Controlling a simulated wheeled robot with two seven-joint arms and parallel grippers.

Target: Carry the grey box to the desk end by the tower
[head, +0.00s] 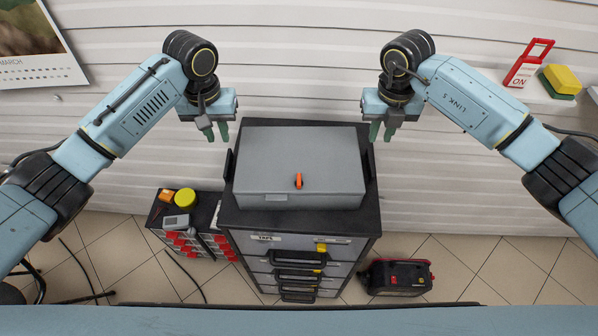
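My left gripper (215,133) hangs to the left of the box's far left corner, fingers pointing down, slightly apart and empty. My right gripper (381,132) hangs to the right of the far right corner in the same way. Neither gripper appears to touch the box. The desk end and the tower are not in view.
Dark handles (228,165) stand at the cabinet's sides. A low red-drawer unit (197,243) with a yellow-lidded tub (185,198) stands at left. A black and red case (397,277) lies on the floor at right. A slatted wall (300,60) is behind.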

